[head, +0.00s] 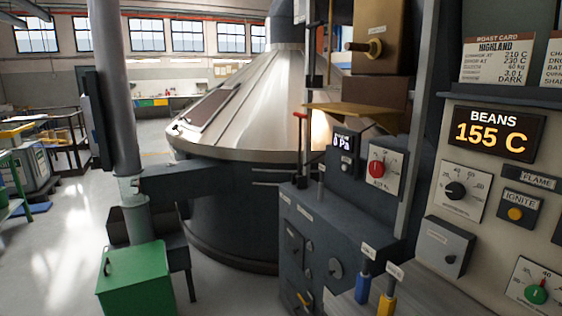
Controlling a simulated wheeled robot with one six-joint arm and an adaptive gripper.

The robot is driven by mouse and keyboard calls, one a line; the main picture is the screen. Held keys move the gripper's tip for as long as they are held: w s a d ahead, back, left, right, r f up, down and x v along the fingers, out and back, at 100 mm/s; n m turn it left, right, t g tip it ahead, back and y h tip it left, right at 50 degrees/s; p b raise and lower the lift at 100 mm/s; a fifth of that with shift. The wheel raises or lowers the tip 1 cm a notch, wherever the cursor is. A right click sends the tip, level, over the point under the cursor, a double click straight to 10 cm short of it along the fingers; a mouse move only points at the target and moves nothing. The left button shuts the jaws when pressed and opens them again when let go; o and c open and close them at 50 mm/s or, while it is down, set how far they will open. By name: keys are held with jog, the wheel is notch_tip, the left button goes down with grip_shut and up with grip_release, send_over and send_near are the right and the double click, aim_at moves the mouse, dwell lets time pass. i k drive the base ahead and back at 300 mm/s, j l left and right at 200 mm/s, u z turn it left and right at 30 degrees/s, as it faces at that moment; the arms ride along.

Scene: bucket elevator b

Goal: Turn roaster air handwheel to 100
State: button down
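No handwheel clearly labelled as roaster air can be read in the head view. Several rotary controls show at the right. A red knob (377,168) sits on a white dial plate on the grey cabinet. A black knob (456,190) sits on a dial with numbers on the cream panel. A green knob (536,292) sits on a dial marked 40 at the lower right corner, partly cut off by the frame. Their small captions are too blurred to read. My gripper is not in view.
A display (493,134) reads BEANS 155 C above an orange ignite button (515,214). A small display (344,143) reads 0 Pa. A large metal cone vessel (240,105) stands in the middle. A green box (136,282) is at the lower left. Floor at far left is partly clear.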

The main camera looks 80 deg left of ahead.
aim_at(377, 167)
jog(key=u, duration=1.65)
jog(key=i+j+u, duration=0.1)
jog(key=i, duration=0.7)
